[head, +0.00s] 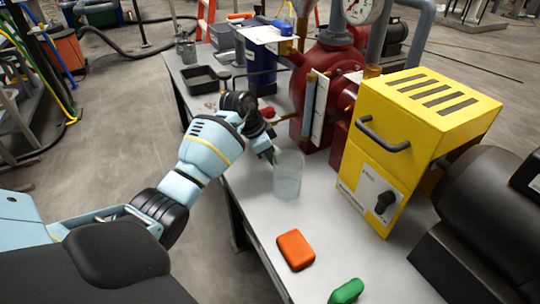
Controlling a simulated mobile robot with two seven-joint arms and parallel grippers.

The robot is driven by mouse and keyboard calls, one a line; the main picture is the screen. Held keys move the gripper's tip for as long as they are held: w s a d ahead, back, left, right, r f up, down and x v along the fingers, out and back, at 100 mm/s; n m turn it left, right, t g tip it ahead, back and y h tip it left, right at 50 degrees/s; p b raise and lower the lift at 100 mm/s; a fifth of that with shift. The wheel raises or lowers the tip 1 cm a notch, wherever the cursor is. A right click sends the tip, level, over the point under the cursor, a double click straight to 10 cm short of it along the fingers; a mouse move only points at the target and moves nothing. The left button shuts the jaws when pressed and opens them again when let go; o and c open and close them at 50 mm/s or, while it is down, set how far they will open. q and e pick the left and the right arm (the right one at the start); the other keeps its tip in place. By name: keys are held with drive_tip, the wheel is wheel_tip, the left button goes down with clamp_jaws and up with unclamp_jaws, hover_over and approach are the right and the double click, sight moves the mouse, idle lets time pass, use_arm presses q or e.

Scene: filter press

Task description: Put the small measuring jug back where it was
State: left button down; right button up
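A clear, see-through measuring jug (288,176) stands upright on the grey bench, left of the yellow box. My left gripper (271,153) reaches in from the left, and its fingertips are at the jug's upper left rim. The fingers overlap the jug's edge in this view. I cannot tell whether they touch or grip it, or how far apart they are. My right gripper is not in view.
On the grey bench (245,197), a yellow box (425,110) and a red pump (326,70) stand behind the jug. An orange block (295,250) and a green object (346,291) lie in front. A dark tray (204,79) is at the far left. The bench between jug and orange block is clear.

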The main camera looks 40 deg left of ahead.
use_arm(q)
drive_tip(key=c, duration=1.4)
unclamp_jaws()
drive_tip(key=shift+f, duration=0.1)
drive_tip(key=p+v, duration=0.3)
drive_tip(key=v, duration=0.9)
